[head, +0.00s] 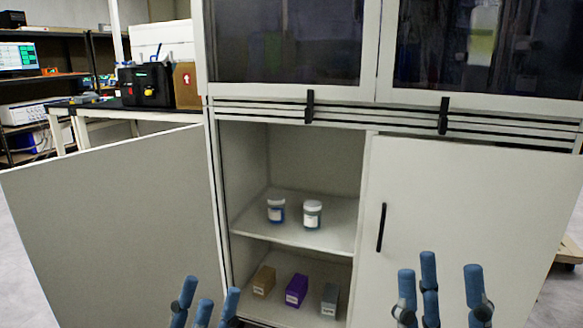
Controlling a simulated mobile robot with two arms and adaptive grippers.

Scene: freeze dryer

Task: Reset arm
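My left gripper (207,297) shows at the bottom edge, left of centre, in front of the open cabinet bay. Its blue-grey fingers are spread apart with nothing seen between them. My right gripper (438,280) shows at the bottom right, in front of the cabinet's right door (480,210). Its fingers are also spread and empty. Both grippers point upward in the picture. The lower parts of both are cut off by the frame.
The cabinet's left door (110,225) stands wide open; the right door appears shut. Two white-lidded jars (276,211) (312,214) stand on the upper shelf (290,235). Brown (264,281), purple (297,290) and grey (330,299) boxes stand below. A workbench (120,112) is at the back left.

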